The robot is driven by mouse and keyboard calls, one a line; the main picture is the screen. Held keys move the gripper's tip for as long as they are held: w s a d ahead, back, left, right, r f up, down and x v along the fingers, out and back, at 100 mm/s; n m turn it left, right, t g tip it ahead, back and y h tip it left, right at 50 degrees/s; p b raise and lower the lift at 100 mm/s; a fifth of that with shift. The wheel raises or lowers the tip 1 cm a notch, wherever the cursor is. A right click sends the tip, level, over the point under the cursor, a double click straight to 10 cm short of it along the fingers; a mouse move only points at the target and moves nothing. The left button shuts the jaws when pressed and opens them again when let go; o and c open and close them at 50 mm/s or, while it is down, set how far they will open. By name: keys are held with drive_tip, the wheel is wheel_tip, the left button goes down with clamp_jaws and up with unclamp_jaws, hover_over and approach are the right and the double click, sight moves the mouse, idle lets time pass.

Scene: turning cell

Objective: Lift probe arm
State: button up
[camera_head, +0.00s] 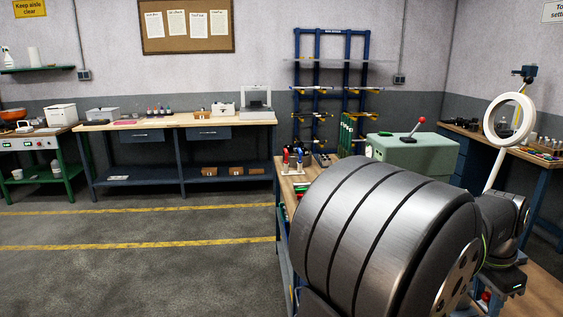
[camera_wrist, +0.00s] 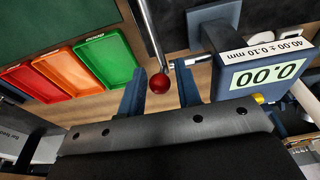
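In the wrist view, a thin metal rod ends in a dark red ball (camera_wrist: 159,83); I take this for the probe arm (camera_wrist: 150,35). Beside it on the right stands a blue gauge with a display (camera_wrist: 262,76) reading 0.00 and a label reading 40.00 ± 0.10 mm. My gripper (camera_wrist: 160,87) is open, one finger on each side of the ball, with gaps visible on both sides. I cannot tell whether the ball is at fingertip depth. In the head view my arm hides the gripper.
Red, orange and green trays (camera_wrist: 71,70) lie left of my gripper on the wooden bench. In the head view, a green box (camera_head: 412,153) with a red-knobbed lever stands behind my arm, and a ring lamp (camera_head: 527,117) is at right. Floor at left is clear.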

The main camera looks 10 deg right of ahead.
drive_tip(key=c, duration=0.4)
drive_tip(key=shift+d, duration=0.1)
drive_tip(key=shift+d+r, duration=0.35)
drive_tip(key=shift+d, duration=0.35)
drive_tip(key=shift+d+r, duration=0.2)
drive_tip(key=shift+d, duration=0.55)
drive_tip(key=shift+d, duration=0.1)
